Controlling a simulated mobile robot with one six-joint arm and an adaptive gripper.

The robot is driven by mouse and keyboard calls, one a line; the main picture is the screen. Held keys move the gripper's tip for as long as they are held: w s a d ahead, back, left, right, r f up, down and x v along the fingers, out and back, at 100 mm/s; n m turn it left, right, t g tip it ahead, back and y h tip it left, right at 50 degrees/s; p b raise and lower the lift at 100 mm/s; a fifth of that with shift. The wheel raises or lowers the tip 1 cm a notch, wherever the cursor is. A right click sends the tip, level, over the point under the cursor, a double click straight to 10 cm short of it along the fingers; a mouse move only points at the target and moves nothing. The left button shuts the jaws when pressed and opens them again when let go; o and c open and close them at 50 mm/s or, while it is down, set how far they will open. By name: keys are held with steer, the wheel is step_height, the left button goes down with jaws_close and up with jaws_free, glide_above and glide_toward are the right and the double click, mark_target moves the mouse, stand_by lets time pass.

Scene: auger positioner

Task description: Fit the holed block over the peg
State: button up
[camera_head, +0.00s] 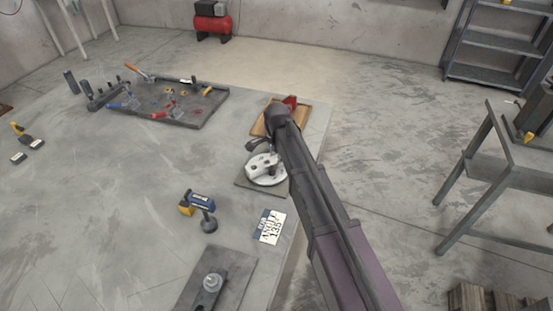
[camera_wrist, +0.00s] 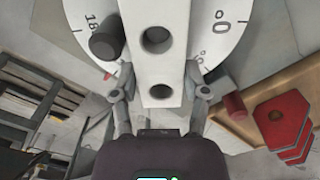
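A white block (camera_wrist: 157,55) with round holes through it lies across a white marked dial (camera_wrist: 80,12) in the wrist view. In the head view, the dial (camera_head: 267,178) sits on a dark square plate near the table's right edge, with the block partly covered by my arm. A dark round peg-like post (camera_wrist: 107,40) stands just left of the block. My gripper (camera_wrist: 160,85) has one finger at each side of the block's near end. Whether the fingers press on it I cannot tell. In the head view, my gripper (camera_head: 262,148) is low beside the dial.
A wooden board (camera_head: 264,121) with red hexagonal plates (camera_wrist: 282,118) lies beside the dial. A blue-yellow tool (camera_head: 200,203), a number card (camera_head: 270,226) and a grey plate with a knobbed block (camera_head: 212,284) are nearer. A tool tray (camera_head: 185,117) lies behind left.

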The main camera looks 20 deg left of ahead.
mark_target(276, 159)
steer(key=o, duration=0.4)
steer(key=shift+r, duration=0.15)
step_height(276, 159, up, 9)
steer(key=p, duration=0.8)
steer(key=shift+f+p, duration=0.2)
steer(key=shift+p, duration=0.2)
steer(key=s+d+r+n+p, duration=0.2)
steer(key=s+d+r+p, duration=0.1)
steer(key=s+r+p, duration=0.4)
steer(key=s+d+r+n+p, duration=0.1)
steer(key=s+d+r+p, duration=0.3)
steer(key=s+r+p, duration=0.3)
steer(key=s, duration=0.4)
steer(key=shift+s+d+r+n, duration=0.15)
steer(key=shift+d+r+n, duration=0.1)
steer(key=shift+n, duration=0.15)
stand_by(0.6)
